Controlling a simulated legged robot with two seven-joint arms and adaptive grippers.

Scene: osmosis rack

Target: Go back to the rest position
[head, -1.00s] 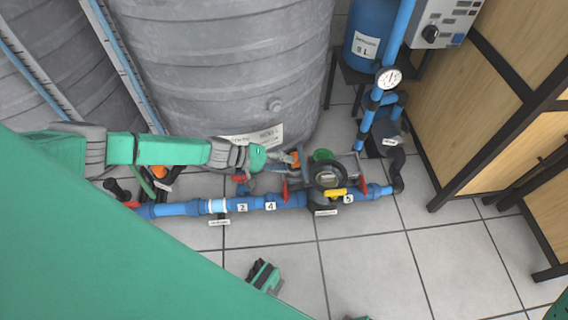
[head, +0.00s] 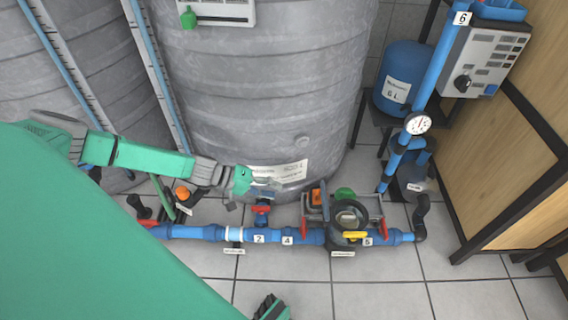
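My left arm reaches in from the left, across the front of the big grey tank. Its gripper (head: 262,193) is small in the head view, above the blue pipe line and left of the orange valve part (head: 316,197). A gap shows between the gripper and that part. The fingers are too small and blurred against the tank and pipes to tell whether they are open or shut, and I see no held object.
The blue pipe (head: 200,232) with numbered tags and a red-handled valve (head: 261,209) runs below the gripper. A grey tank (head: 265,90) stands behind it. A gauge (head: 417,123), a blue vessel (head: 404,75) and a control box (head: 487,60) are at right. Tiled floor (head: 380,300) is clear in front.

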